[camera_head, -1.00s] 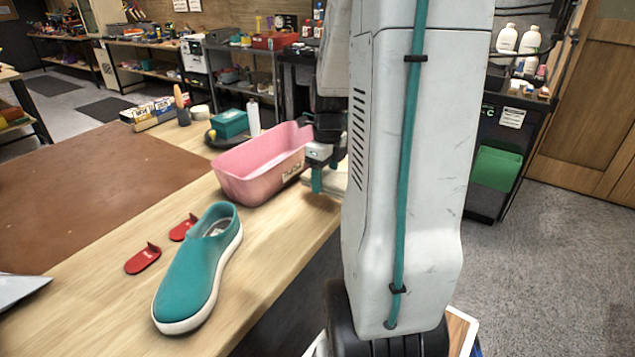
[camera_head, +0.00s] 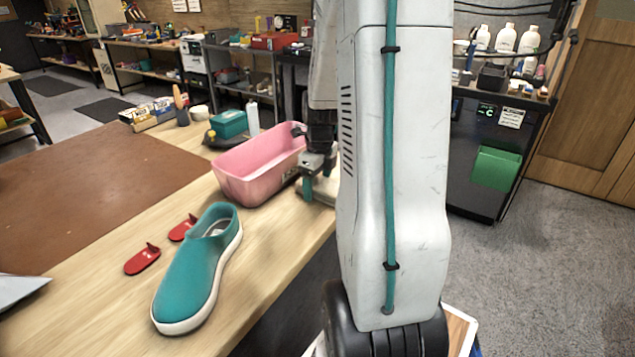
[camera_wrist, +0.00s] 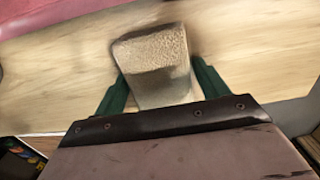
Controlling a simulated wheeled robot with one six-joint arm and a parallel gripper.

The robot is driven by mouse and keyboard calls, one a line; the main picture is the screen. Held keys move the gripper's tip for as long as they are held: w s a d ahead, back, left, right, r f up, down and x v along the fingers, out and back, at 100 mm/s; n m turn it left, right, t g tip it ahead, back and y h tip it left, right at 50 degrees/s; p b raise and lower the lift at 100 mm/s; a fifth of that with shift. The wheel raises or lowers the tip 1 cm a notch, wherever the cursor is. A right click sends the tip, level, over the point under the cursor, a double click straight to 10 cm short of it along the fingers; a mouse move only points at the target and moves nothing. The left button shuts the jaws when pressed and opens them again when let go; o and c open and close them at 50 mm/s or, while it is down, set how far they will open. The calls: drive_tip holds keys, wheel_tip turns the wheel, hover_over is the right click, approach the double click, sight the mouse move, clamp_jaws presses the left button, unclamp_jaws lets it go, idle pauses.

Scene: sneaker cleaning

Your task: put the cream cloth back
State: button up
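The cream cloth (camera_wrist: 155,62) is a thick, folded, block-like piece with a rough beige face. In the wrist view it fills the gap between the green fingers of my gripper (camera_wrist: 160,78), which are against its two sides. In the head view my gripper (camera_head: 317,186) points down just right of the pink bin, near the right edge of the workbench. A pale bit of the cloth (camera_head: 325,190) shows by the fingers there, low over the wood; whether it touches the bench is unclear. My arm hides the area to the right.
The pink bin (camera_head: 245,185) stands close on the left of my gripper. A teal sneaker (camera_head: 200,275) and two red pieces (camera_head: 142,260) lie nearer on the wooden workbench (camera_head: 90,290). A green box (camera_head: 228,123) and white bottle (camera_head: 252,118) stand behind the bin.

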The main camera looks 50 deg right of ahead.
sight(319, 182)
drive_tip(key=shift+o, duration=0.2)
drive_tip(key=shift+r, duration=0.1)
wheel_tip(319, 182, up, 12)
drive_tip(key=s+a+r+n, duration=0.2)
drive_tip(key=a+r+n, duration=0.1)
drive_tip(key=a+n, duration=0.65)
drive_tip(key=s+a+r+n, duration=0.2)
drive_tip(key=a+r+n, duration=0.1)
drive_tip(key=a+n, duration=0.6)
drive_tip(key=s+a+f+n, duration=0.1)
drive_tip(key=s+a+n, duration=0.9)
drive_tip(key=n, duration=0.6)
drive_tip(key=shift+a+f+t, duration=0.2)
drive_tip(key=shift+a+t, duration=0.2)
drive_tip(key=shift+a, duration=0.5)
